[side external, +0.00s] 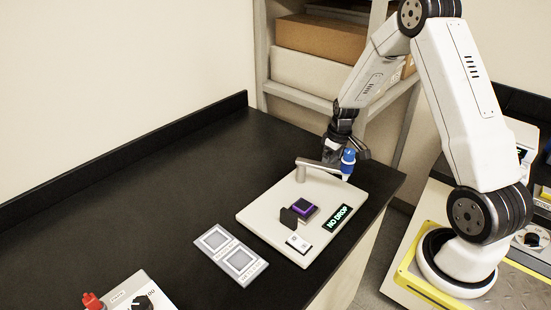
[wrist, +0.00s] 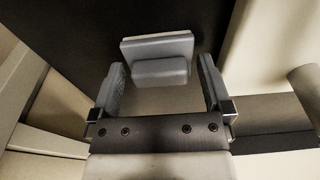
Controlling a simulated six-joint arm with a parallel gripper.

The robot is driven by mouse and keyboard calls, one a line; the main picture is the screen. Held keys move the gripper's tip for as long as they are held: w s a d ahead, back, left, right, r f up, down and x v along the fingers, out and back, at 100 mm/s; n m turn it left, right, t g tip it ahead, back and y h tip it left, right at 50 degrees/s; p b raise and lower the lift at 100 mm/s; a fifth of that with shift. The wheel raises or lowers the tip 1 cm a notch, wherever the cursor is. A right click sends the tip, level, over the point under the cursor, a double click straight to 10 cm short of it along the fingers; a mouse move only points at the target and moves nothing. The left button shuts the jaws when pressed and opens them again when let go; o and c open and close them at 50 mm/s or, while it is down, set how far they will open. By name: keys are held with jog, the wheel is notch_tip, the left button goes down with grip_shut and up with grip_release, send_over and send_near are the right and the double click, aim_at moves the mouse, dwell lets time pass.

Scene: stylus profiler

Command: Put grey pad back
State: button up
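A light grey tray (side external: 229,249) left of the profiler has two framed grey squares.
The profiler display (side external: 339,218) reads "NO DROP", and a white switch box (side external: 299,243) sits on its front corner. A control box (side external: 140,295) with a red part and black knob stands at the front left. The black counter (side external: 150,205) is mostly clear. Shelves with boxes stand behind.

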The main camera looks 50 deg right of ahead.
notch_tip(320, 180, up, 12)
jog(key=s, duration=0.1)
jog(key=shift+s, duration=0.25)
dwell(0.6)
jog(key=shift+a+r, duration=0.1)
dwell(0.4)
jog(key=shift+t, duration=0.3)
jog(key=a, duration=0.4)
jog(key=s+a, duration=0.1)
jog(key=a, duration=0.3)
jog(key=s+a, duration=0.1)
jog(key=a, duration=0.3)
jog(key=shift+s+a+f, duration=0.25)
jog(key=shift+a+f, duration=0.1)
jog(key=s+a+f, duration=0.1)
jog(key=s+a, duration=0.6)
jog(key=a, duration=0.2)
jog(key=shift+a+f+t, duration=0.25)
jog(key=shift+a+t, duration=0.05)
